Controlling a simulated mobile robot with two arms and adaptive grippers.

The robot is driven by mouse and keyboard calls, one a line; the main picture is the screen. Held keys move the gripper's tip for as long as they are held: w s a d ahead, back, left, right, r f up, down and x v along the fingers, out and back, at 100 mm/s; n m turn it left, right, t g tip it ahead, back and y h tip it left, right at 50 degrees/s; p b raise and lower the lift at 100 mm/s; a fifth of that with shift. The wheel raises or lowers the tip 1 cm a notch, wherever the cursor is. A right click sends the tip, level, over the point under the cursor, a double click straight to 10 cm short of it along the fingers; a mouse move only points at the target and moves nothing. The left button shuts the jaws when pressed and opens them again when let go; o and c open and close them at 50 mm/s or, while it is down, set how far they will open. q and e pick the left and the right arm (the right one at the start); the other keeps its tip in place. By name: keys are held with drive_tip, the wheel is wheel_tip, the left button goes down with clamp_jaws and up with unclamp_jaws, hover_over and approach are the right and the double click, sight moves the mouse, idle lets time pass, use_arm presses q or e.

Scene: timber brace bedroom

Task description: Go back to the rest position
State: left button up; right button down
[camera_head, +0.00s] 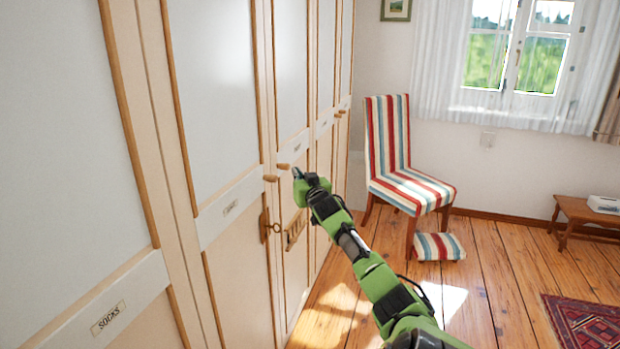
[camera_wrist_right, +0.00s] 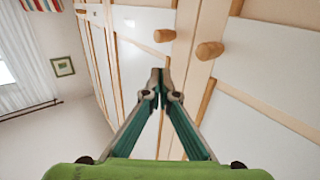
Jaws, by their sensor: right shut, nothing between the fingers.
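My right arm is green and black and reaches in from the bottom right of the head view. Its gripper (camera_head: 299,174) is up by the wardrobe front, near two wooden knobs. In the right wrist view the gripper (camera_wrist_right: 160,75) has its fingertips together with nothing between them. The wardrobe (camera_head: 235,220) is cream with wooden trim, and its doors look closed. One wooden knob (camera_wrist_right: 209,50) is right of the fingertips in the wrist view, another (camera_wrist_right: 164,36) just above them. I cannot tell whether the fingers touch the wardrobe. My left gripper is not in view.
A key (camera_head: 272,228) sticks out of the wardrobe lock below the gripper. A striped chair (camera_head: 388,140) and a striped footstool (camera_head: 438,247) stand to the right. A low wooden bench (camera_head: 575,208) and a red rug (camera_head: 588,318) are farther right. Open plank floor lies between.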

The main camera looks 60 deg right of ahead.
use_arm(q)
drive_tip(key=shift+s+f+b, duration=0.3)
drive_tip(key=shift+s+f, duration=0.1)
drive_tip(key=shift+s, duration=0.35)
use_arm(e)
drive_tip(key=s, duration=0.4)
drive_tip(key=shift+s+d, duration=0.15)
drive_tip(key=shift+d, duration=0.25)
